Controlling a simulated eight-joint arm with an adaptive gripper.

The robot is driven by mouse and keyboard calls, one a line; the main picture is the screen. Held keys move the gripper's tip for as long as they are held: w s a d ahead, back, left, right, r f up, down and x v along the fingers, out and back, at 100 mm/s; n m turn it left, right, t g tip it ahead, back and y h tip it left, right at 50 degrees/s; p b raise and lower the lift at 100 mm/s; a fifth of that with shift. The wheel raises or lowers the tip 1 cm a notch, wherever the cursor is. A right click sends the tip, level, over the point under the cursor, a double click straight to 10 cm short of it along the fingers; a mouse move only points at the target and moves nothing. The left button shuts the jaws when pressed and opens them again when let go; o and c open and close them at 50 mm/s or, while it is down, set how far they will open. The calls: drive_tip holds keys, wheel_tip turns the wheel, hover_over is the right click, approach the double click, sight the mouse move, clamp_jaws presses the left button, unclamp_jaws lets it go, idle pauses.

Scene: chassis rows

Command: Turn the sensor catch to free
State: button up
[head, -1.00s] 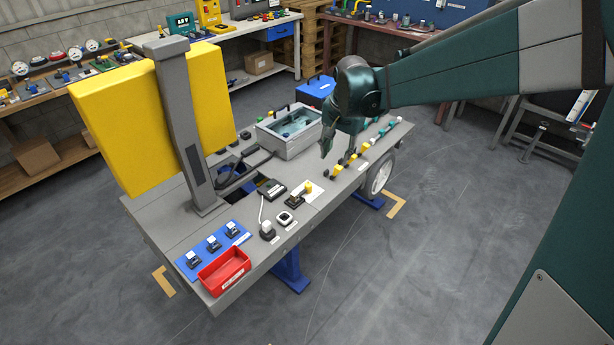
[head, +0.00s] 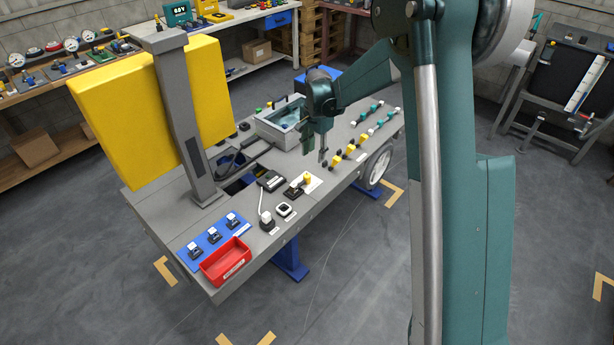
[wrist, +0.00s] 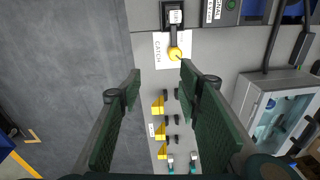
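The sensor catch is a black base with a lever ending in a yellow knob (head: 308,181), set on a white card near the bench's front edge. In the wrist view the knob (wrist: 175,53) lies over a card printed "CATCH", its lever running up to the black base (wrist: 174,16). My gripper (head: 314,160) hangs above the bench, behind and right of the catch in the head view. In the wrist view my gripper (wrist: 160,73) is open and empty, its green fingers wide apart. The knob shows beyond the fingertips, nearer the right one; nothing is touched.
Yellow blocks (wrist: 158,130) stand in a row beside the catch. A grey open-topped box (wrist: 250,108) is to the right. In the head view a red tray (head: 225,263) and a tall grey post (head: 185,120) with yellow panels stand left on the bench.

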drive_tip(key=m+g, duration=0.1)
drive_tip(key=m, duration=0.1)
hover_over(307, 175)
wheel_tip(307, 175, down, 9)
drive_tip(key=shift+s+f+p, duration=0.1)
drive_tip(key=shift+p, duration=0.35)
drive_tip(key=shift+f, duration=0.1)
drive_tip(key=shift+f, duration=0.1)
drive_tip(key=shift+f+b, duration=0.8)
drive_tip(key=shift+f, duration=3)
drive_tip(key=c, duration=0.9)
